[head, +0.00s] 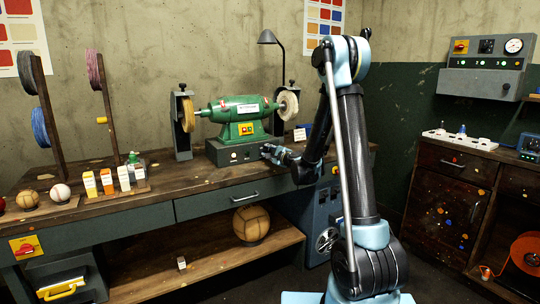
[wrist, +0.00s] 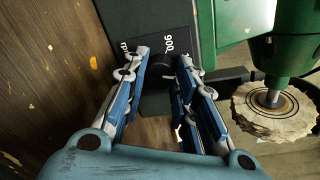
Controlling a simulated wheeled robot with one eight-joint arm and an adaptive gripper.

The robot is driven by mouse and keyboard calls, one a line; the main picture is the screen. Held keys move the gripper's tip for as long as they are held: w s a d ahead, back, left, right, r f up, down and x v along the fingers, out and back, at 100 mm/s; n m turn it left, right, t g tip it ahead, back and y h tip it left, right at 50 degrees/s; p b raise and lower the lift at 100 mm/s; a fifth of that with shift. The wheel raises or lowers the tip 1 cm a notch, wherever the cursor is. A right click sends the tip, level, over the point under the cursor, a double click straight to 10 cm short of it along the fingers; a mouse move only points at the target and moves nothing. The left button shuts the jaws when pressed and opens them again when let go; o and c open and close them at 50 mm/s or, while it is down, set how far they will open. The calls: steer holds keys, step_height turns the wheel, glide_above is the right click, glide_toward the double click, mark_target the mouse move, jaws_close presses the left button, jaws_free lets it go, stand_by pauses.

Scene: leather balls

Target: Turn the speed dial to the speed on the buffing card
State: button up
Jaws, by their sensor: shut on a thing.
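The green buffing machine (head: 238,122) stands on the workbench with a dark control box (head: 232,151) under it. My gripper (head: 268,151) is at the right end of that box's front. In the wrist view, my gripper (wrist: 160,68) has its two blue fingers on either side of the black speed dial (wrist: 157,72) and is shut on it. The dial plate (wrist: 150,42) shows "900" and what looks like "rpm"; the fingers hide the rest and the pointer is not clear. A small white card (head: 300,134), perhaps the buffing card, stands right of the machine; its writing is too small to read.
A pale buffing wheel (wrist: 272,108) is close to the right of my gripper. A lamp (head: 268,38) rises behind the machine. Small bottles (head: 107,182) and balls (head: 60,192) stand at the bench's left. The bench front between them and the machine is mostly clear.

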steer(key=m, duration=0.4)
steer(key=shift+d+y, duration=0.15)
steer(key=shift+y, duration=0.15)
steer(key=shift+o, duration=0.2)
steer(key=m, duration=0.4)
steer(key=shift+w, duration=0.1)
steer(key=o, duration=1)
steer(key=shift+y, duration=0.3)
steer(key=shift+o, duration=0.2)
steer(key=v, duration=1.2)
steer(key=shift+r+g, duration=0.15)
steer(key=shift+g, duration=0.15)
